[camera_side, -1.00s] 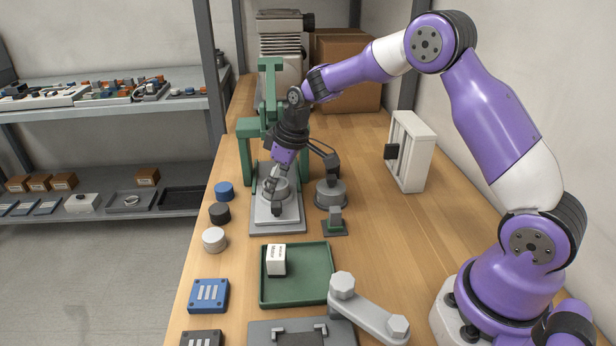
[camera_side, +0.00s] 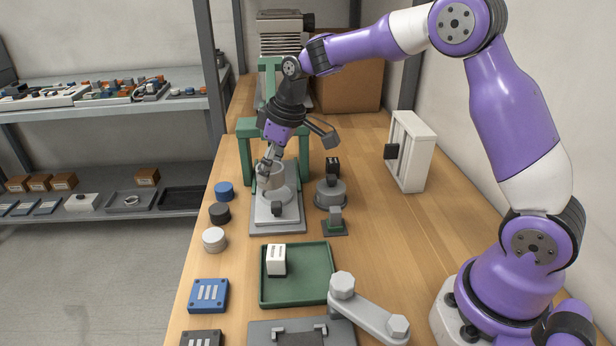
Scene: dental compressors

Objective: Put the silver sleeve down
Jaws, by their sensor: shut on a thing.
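The silver sleeve (camera_side: 271,177) is a short grey metal cylinder, held in my gripper (camera_side: 268,164). My gripper is shut on it from above. The sleeve is over the grey fixture plate (camera_side: 290,222) with its round seat (camera_side: 284,197), in front of the green press frame (camera_side: 246,150). It appears raised above the seat and set slightly to its left. The exact gap between them is hard to tell, and the fingertips are small in this view.
Blue, black and white round caps (camera_side: 214,239) line the left edge. A green tray (camera_side: 319,290) holds a white box (camera_side: 276,260). Bare wood lies to the right.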

